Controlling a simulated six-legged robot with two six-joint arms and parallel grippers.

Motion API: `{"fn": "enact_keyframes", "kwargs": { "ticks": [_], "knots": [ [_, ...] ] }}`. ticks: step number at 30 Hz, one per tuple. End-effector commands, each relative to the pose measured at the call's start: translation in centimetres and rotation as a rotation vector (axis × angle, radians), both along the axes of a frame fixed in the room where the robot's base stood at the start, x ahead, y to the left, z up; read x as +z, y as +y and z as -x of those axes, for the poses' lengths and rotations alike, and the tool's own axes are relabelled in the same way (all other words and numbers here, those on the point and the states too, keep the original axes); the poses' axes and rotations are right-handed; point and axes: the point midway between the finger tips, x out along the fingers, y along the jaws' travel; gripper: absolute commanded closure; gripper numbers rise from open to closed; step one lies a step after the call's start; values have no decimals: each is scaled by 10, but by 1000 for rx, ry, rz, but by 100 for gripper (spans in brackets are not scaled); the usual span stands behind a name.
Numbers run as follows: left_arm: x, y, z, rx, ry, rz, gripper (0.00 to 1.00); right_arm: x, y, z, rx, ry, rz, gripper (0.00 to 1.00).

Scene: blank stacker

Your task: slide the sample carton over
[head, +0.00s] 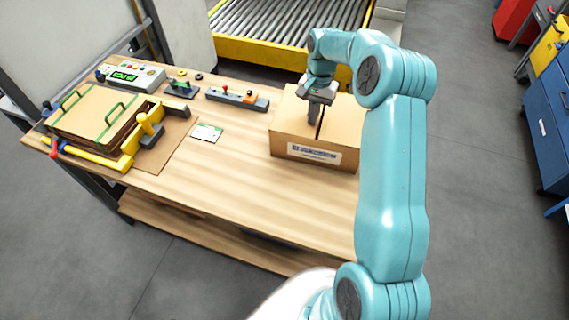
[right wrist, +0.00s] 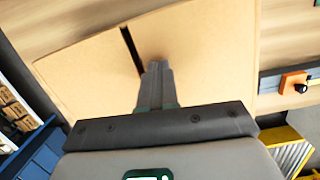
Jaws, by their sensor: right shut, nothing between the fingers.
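The sample carton (head: 290,137) is a brown cardboard box with a printed label on its near side, standing at the right end of the wooden bench (head: 235,160). My right gripper (head: 313,118) is shut and empty at the carton's top, its fingers pointing down near the dark slot in the lid. In the right wrist view the closed fingers (right wrist: 157,75) lie over the carton's top (right wrist: 95,75), beside the slot. I cannot tell whether the fingertips touch the cardboard. My left gripper is not in view.
A white card (head: 207,133) lies mid-bench. A roller conveyor (head: 290,20) is behind. The bench's front middle is clear.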

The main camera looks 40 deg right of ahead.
Motion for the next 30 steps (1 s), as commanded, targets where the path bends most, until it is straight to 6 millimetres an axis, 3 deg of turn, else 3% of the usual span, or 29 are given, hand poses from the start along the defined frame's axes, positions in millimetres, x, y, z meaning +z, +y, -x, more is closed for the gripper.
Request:
{"fn": "enact_keyframes", "kwargs": {
  "ticks": [3,9,20,26,30],
  "knots": [
    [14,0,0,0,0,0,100,-1,-15,-5,-1,5,2,100],
    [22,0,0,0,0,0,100,-4,-29,-12,0,4,1,100],
    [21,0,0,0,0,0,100,-5,-30,-15,1,4,1,100],
    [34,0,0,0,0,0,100,11,-31,-16,1,4,1,100],
    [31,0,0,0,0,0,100,13,-31,-16,0,2,0,100]
  ]
}}
